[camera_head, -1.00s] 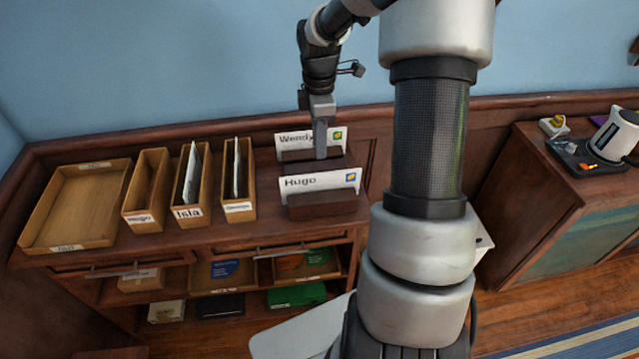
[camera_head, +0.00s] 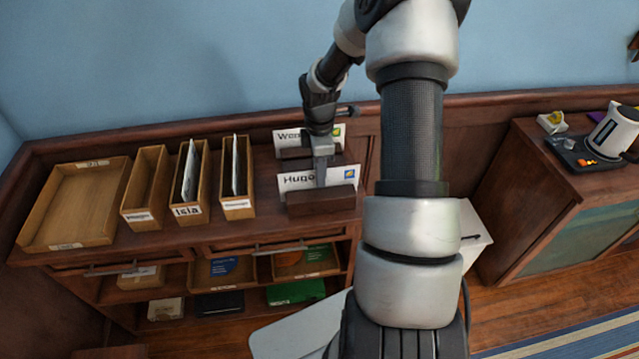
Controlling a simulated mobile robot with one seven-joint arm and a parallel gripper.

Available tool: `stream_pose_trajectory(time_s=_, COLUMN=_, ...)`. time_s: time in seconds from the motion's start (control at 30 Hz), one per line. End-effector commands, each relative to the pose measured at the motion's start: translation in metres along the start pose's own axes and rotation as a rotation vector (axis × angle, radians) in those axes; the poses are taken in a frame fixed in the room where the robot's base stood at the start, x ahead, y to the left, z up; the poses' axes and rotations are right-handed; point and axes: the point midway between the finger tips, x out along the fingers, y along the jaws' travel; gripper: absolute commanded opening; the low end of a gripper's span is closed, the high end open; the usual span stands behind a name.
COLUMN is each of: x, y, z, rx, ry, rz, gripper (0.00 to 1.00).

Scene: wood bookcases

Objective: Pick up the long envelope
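Two white envelopes stand upright in dark wooden holders on the bookcase top. The front one, marked "Hugo" (camera_head: 296,181), has a blue and yellow stamp and looks slightly longer, though it is also nearer. The rear one, marked "Wendy" (camera_head: 287,137), is partly covered by my arm. The front holder (camera_head: 322,202) is a dark block. My gripper (camera_head: 321,178) points down at the middle of the Hugo envelope and overlaps it in the picture. I see it nearly edge-on, so its finger gap, and whether it touches the envelope, cannot be told.
Left of the holders are narrow wooden sorters (camera_head: 238,208), two with upright papers, and a wide empty tray (camera_head: 36,225). Shelves below hold boxes and books. My arm covers the middle right.

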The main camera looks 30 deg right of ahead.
Motion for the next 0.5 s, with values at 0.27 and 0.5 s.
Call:
stream_pose_trajectory(time_s=0.27, x=-0.0004, y=0.0000, z=-0.0001, rx=0.000, ry=0.000, rz=0.000, gripper=0.00)
stream_pose_trajectory(time_s=0.5, x=-0.0006, y=0.0001, z=-0.0002, rx=0.000, ry=0.000, rz=0.000, gripper=0.00)
